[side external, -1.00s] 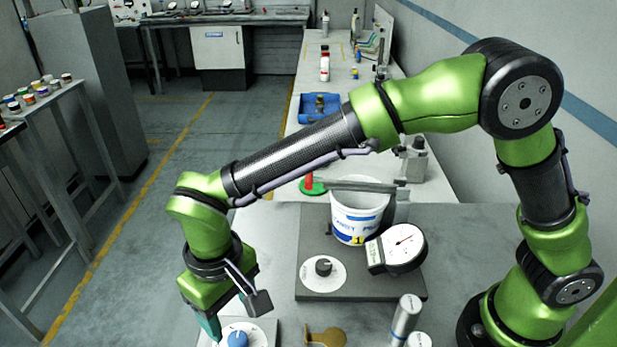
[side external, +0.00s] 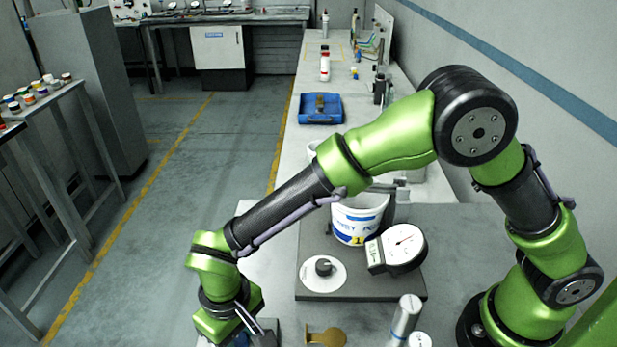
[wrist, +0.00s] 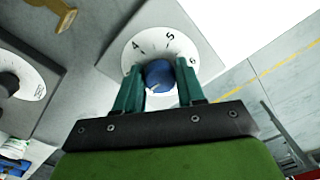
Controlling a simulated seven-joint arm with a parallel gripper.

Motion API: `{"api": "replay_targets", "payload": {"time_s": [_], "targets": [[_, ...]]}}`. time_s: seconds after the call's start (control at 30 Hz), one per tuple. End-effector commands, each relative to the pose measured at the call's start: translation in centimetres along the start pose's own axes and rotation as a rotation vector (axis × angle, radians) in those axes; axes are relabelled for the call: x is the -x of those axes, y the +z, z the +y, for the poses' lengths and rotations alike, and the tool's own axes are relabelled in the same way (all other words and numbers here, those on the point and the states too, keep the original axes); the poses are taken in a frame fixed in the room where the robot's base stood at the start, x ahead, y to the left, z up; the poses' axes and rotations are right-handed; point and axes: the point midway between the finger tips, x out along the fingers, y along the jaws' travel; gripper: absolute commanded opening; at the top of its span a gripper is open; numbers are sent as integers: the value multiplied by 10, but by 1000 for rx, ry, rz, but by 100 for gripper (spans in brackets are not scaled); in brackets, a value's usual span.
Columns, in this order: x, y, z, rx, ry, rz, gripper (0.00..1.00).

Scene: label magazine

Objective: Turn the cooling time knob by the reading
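A blue knob (wrist: 159,75) stands on a white dial plate (wrist: 152,40) marked 4, 5 and 6 in the wrist view. A pale mark shows on its lower left. My gripper (wrist: 159,72) has its teal fingers apart, one on each side of the knob; whether they press on it I cannot tell. In the side view the wrist hides most of this knob. A round gauge (side external: 403,246) with a white face and a red needle lies beside a white bucket (side external: 357,222); its figures are too small to read. No label naming the cooling time knob is readable.
A dark knob (side external: 323,267) on a white dial sits on the grey plate (side external: 360,287). A brass piece (side external: 326,337) and an upright silver cylinder (side external: 405,316) stand near the front. A blue tray (side external: 320,109) lies farther back on the bench.

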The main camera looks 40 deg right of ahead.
Motion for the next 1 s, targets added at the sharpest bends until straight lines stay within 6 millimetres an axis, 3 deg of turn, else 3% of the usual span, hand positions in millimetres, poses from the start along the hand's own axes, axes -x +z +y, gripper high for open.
{"api": "replay_targets", "payload": {"time_s": [0.03,0.2,0.57,1.0], "targets": [[0,0,0,0,0,0,30],[0,0,0,0,0,0,5],[1,0,0,-78,0,1,5],[1,0,-1,-369,-1,1,5]]}}
